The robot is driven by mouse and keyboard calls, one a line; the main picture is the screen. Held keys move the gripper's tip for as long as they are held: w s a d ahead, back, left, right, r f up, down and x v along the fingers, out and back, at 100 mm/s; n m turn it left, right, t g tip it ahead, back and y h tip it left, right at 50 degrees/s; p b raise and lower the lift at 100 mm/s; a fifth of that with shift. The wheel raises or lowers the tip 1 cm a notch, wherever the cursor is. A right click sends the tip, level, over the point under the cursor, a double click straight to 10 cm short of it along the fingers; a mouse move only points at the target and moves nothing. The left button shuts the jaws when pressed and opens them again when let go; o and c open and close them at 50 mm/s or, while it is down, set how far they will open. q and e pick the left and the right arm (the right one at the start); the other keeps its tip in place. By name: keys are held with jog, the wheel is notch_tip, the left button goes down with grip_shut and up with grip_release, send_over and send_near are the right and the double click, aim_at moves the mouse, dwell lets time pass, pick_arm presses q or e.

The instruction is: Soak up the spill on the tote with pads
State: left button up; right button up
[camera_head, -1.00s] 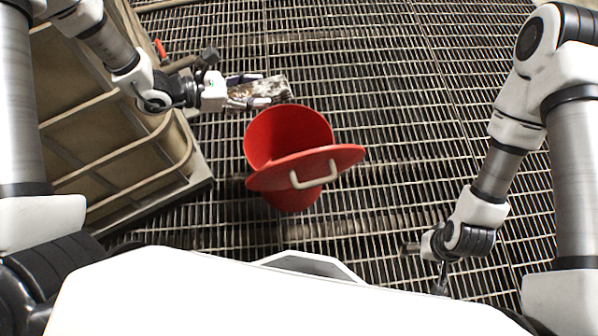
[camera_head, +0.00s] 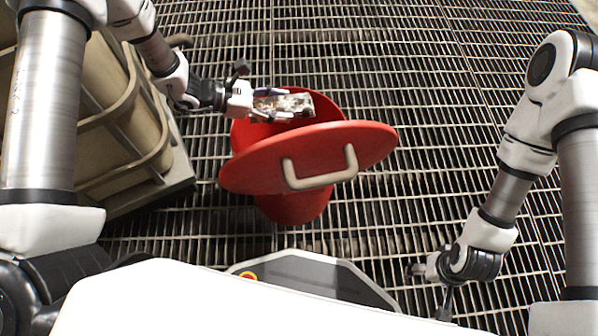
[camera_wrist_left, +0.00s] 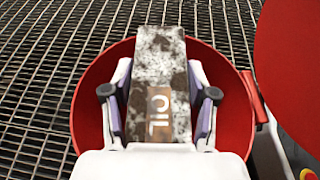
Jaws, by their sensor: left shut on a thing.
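My left gripper (camera_head: 262,103) is shut on a grey-white pad with dark brown stains (camera_head: 290,106). In the left wrist view the pad (camera_wrist_left: 158,65) lies between both fingers and carries a brown label reading "OIL". The gripper holds it over the open mouth of a red bin (camera_head: 290,206). The bin's rim (camera_wrist_left: 88,90) surrounds the pad in the left wrist view. The bin's red lid (camera_head: 240,176), with a beige handle, stands open on the near side.
A beige ribbed tote (camera_head: 120,130) stands at the left, close to the bin. The floor is dark metal grating (camera_head: 420,110), clear to the right of and beyond the bin. No spill can be made out in these frames.

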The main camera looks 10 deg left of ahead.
pick_arm(q)
notch_tip(320, 180, down, 2)
jog(key=shift+f+b, duration=0.1)
jog(key=shift+b, duration=0.25)
pick_arm(e)
jog(key=shift+f, duration=0.7)
pick_arm(q)
jog(key=o, duration=1.1)
jog(key=shift+o, duration=0.2)
notch_tip(320, 180, up, 10)
jog(key=shift+r, duration=0.1)
jog(key=shift+s, duration=0.1)
pick_arm(e)
jog(key=shift+s, duration=0.1)
